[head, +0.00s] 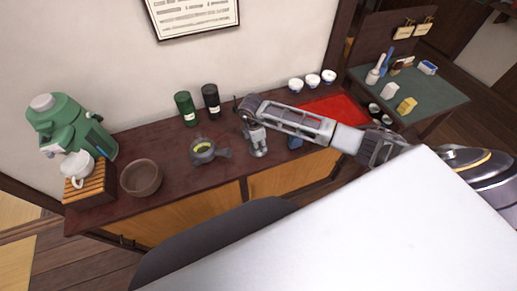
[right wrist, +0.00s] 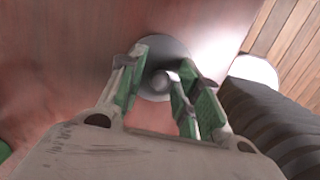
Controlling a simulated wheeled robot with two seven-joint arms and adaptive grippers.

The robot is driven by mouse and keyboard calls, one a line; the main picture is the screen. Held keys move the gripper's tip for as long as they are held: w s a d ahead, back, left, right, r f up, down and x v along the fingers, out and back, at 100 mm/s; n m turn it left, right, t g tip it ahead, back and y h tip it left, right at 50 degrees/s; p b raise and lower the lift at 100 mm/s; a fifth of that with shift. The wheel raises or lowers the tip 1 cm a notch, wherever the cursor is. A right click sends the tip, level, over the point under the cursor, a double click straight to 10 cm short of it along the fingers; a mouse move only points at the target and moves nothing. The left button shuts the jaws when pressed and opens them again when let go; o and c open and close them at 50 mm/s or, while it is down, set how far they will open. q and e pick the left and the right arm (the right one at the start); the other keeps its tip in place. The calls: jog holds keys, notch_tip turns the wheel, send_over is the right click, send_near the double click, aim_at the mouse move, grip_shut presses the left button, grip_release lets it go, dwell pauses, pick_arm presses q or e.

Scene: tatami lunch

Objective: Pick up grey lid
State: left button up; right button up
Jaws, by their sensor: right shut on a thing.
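The grey lid (right wrist: 157,92) shows in the right wrist view as a round grey disc with a rounded knob in its middle. My right gripper (right wrist: 163,78) has its green-padded fingers on either side of the knob and is shut on it. In the head view my right gripper (head: 258,150) points down over the dark red counter, right of a small grey teapot (head: 203,151). The teapot is open at the top, with yellow-green inside. In the head view the lid is mostly hidden by the gripper, and I cannot tell whether it touches the counter. My left gripper is not in view.
On the counter (head: 165,150), a green canister (head: 186,108) and a black canister (head: 211,100) stand behind the teapot. A brown bowl (head: 141,177) and a green water dispenser (head: 70,125) are at left. Several white cups (head: 312,80) and a red cloth (head: 340,108) are at right.

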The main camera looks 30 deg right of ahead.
jog(key=shift+s+f, duration=0.35)
jog(key=shift+f, duration=0.1)
jog(key=shift+r, duration=0.1)
jog(key=shift+w+r, duration=0.1)
jog(key=shift+r, duration=0.45)
grip_shut()
jog(key=r, duration=0.7)
jog(key=shift+w+r, duration=0.2)
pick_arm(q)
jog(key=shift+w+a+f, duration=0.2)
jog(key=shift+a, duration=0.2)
pick_arm(e)
jog(key=shift+r, duration=0.85)
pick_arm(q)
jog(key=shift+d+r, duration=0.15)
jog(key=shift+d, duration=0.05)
